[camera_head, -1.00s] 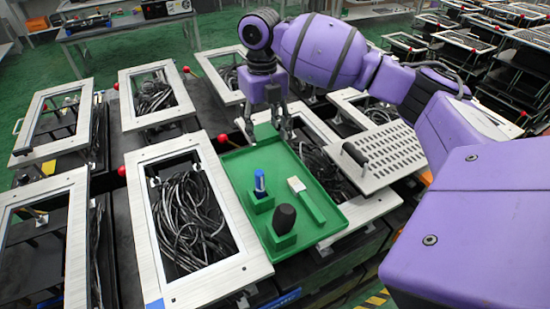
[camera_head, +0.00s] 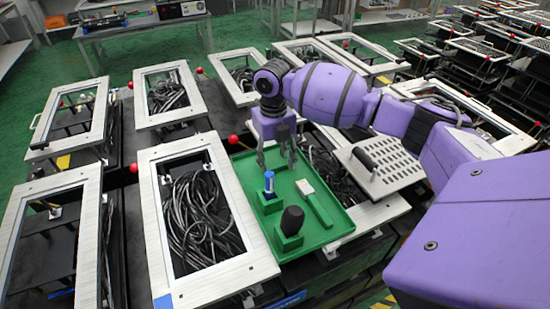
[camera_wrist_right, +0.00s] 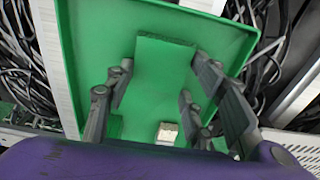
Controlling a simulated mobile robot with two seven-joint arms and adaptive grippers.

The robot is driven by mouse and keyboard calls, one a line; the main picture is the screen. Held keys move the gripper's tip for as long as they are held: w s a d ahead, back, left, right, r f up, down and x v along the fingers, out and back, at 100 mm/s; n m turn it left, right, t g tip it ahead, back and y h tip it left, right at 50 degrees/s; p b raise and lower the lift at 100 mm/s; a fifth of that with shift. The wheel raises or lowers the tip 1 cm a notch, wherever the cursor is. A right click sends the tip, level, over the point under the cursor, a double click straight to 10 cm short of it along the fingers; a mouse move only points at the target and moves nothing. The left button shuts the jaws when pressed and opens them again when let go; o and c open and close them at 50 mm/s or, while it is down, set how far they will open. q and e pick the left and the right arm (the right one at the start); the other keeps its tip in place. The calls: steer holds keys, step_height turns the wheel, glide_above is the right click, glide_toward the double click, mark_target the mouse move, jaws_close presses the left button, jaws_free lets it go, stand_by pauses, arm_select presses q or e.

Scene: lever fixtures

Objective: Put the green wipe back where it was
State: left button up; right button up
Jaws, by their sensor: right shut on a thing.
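The green wipe (camera_wrist_right: 164,68) shows in the right wrist view as a flat green piece with a rough far edge, between my right gripper's fingers. My right gripper (camera_head: 277,160) is shut on it over the far part of the green tray (camera_head: 338,238). In the head view the wipe is hard to tell from the tray, which is the same green. I cannot tell whether the wipe touches the tray floor. My left gripper is not in view.
A perforated plate with a black handle (camera_head: 363,158) is to the right. Framed cable boxes (camera_head: 200,222) surround the tray.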

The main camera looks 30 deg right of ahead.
mark_target(274, 162)
steer(key=shift+f, duration=0.2)
steer(key=o, duration=1.3)
steer(key=shift+r, duration=0.1)
step_height(274, 162, up, 12)
steer(key=shift+w, duration=0.2)
